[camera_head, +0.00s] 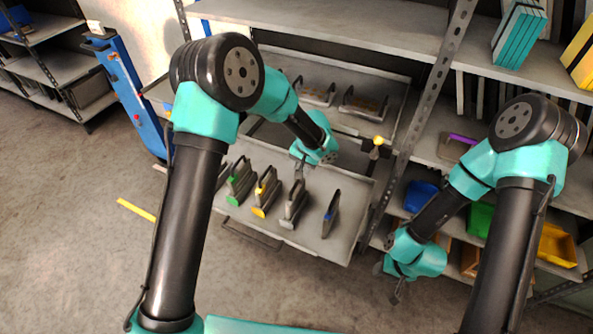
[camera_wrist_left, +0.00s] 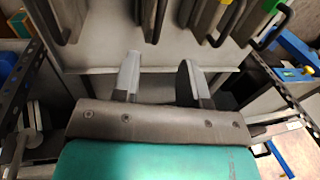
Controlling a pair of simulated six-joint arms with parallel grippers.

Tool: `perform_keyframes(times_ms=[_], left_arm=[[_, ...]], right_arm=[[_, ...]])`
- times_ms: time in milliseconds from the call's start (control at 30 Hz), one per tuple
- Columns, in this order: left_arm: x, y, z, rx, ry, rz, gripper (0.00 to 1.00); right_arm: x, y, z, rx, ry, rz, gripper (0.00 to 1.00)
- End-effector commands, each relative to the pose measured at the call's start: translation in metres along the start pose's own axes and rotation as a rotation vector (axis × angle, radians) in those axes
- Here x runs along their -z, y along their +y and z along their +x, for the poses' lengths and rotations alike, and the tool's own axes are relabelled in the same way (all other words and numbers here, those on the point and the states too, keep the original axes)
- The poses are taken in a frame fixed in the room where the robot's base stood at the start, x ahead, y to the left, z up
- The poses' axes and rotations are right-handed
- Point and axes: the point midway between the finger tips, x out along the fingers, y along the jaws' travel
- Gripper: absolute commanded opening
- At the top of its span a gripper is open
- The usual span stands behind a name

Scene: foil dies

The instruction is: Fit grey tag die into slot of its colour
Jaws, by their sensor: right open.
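My left gripper (camera_head: 312,155) hangs above the back of the tray, apart from the dies. In the left wrist view its two fingers (camera_wrist_left: 158,78) are spread with nothing between them. Die handles line the top of that view, but I cannot tell which is the grey one. My right gripper (camera_head: 394,287) is open, low beside the shelving on the right. I cannot make out a grey slot.
A green-marked die (camera_head: 238,183) stands at the tray's left end. Handled pieces (camera_head: 362,103) lie on a level behind. A perforated upright post (camera_head: 420,110) stands right of the tray. Blue (camera_head: 422,195) and yellow (camera_head: 557,245) bins sit on the right shelves. Floor at left is clear.

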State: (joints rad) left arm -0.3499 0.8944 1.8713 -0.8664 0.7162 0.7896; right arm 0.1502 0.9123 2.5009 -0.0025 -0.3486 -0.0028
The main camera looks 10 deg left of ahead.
Motion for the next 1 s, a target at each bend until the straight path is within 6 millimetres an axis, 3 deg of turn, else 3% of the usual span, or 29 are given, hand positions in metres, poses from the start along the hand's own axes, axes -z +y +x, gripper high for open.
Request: perform_keyframes(times_ms=[200,367,467,600,700,900,1000], left_arm=[[-0.004,-0.001,0.004,-0.011,-0.007,0.000,0.40],[-0.034,-0.003,0.036,-0.118,-0.046,-0.009,0.40],[-0.071,-0.004,0.069,-0.244,-0.076,-0.034,0.40],[-0.138,-0.006,0.112,-0.433,-0.081,-0.123,0.40],[-0.186,-0.010,0.134,-0.524,-0.054,-0.214,0.40],[-0.270,-0.025,0.158,-0.564,0.021,-0.403,0.40],[-0.294,-0.032,0.162,-0.543,0.044,-0.456,0.40]], right_arm=[[0.000,0.000,0.000,0.000,0.000,0.000,0.43],[0.000,0.000,0.000,0.000,0.000,0.000,0.43],[0.000,0.000,0.000,0.000,0.000,0.000,0.43],[0.000,0.000,0.000,0.000,0.000,0.000,0.43],[0.000,0.000,0.000,0.000,0.000,0.000,0.43],[0.000,0.000,0.000,0.000,0.000,0.000,0.43],[0.000,0.000,0.000,0.000,0.000,0.000,0.43]])
